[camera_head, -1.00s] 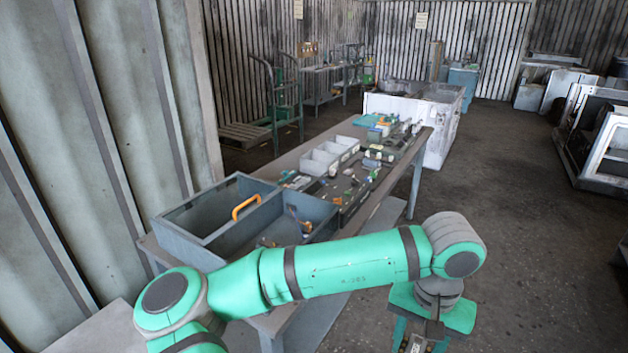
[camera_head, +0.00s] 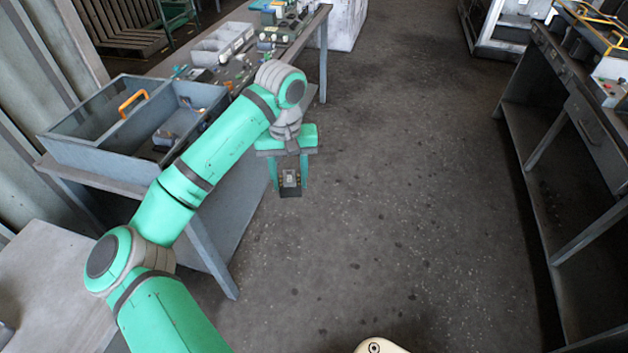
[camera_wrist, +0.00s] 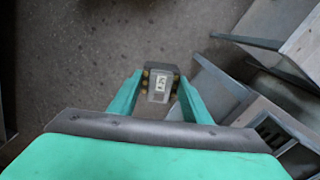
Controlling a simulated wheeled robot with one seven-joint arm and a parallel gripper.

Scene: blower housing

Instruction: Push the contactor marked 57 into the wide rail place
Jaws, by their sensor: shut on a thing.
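My gripper (camera_head: 289,184) is shut on a small dark grey contactor (camera_head: 290,179) and holds it in the air over the floor, to the right of the workbench. In the wrist view the contactor (camera_wrist: 160,85) sits between the two green fingers of my gripper (camera_wrist: 160,92). It has a light label on its face and brass-coloured terminals along its sides; the number is too small to read. I cannot make out the wide rail place in these frames.
A grey bench (camera_head: 215,258) at left bears a divided toolbox (camera_head: 97,150) with an orange handle and a pale compartment bin (camera_head: 225,42). Another workbench (camera_head: 558,150) with an orange-framed item on it stands at right. The floor (camera_head: 400,180) between them is open.

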